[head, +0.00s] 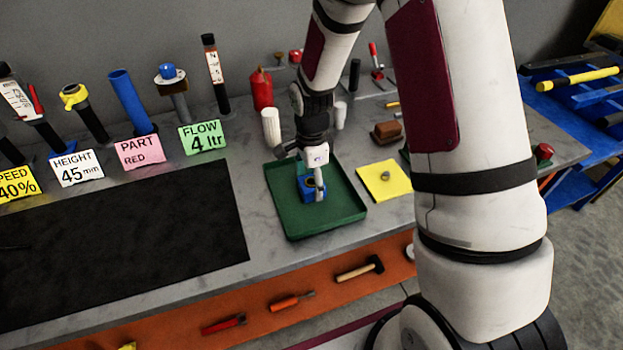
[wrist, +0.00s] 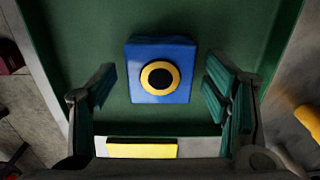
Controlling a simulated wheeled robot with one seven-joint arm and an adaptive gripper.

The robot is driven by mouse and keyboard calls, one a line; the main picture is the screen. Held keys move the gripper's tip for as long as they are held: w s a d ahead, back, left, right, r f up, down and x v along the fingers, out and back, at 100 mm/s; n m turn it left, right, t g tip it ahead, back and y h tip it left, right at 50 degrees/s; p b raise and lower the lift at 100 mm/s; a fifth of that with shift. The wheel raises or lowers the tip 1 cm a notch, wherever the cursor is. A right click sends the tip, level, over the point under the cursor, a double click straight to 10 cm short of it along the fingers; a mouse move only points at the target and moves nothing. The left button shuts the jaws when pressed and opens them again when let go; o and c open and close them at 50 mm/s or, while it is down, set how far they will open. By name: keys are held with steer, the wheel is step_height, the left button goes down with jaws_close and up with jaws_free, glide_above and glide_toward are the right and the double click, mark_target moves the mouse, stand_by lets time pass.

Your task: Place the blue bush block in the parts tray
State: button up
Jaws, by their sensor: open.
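The blue bush block (wrist: 153,98) has a yellow ring with a dark centre on its top face. In the wrist view it lies on the floor of the green parts tray (wrist: 213,20). In the head view the block (head: 306,184) is partly hidden by my gripper (head: 312,186), which is over the tray (head: 350,208). In the wrist view my gripper (wrist: 162,98) is open, its fingers apart on the left and right of the block, with green floor showing between each finger and the block.
A yellow pad (head: 395,178) with a small grey part lies right of the tray. A white cylinder (head: 271,128) and a red extinguisher-shaped item (head: 261,90) stand behind it. A black mat (head: 120,245) covers the bench at left. Label cards, such as the green FLOW card (head: 202,137), stand behind the mat.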

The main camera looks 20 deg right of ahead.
mark_target(311, 182)
steer(key=shift+r, duration=0.1)
step_height(311, 182, up, 12)
steer(key=s+r+n+t, duration=0.2)
steer(key=s+r+n, duration=0.65)
steer(key=r, duration=0.45)
steer(key=s+r+n+t, duration=0.3)
steer(key=s+n, duration=0.6)
steer(key=s, duration=0.5)
steer(key=shift+r+b, duration=0.4)
steer(key=shift+r, duration=0.3)
steer(key=shift+d+n, duration=0.1)
steer(key=shift+n, duration=0.15)
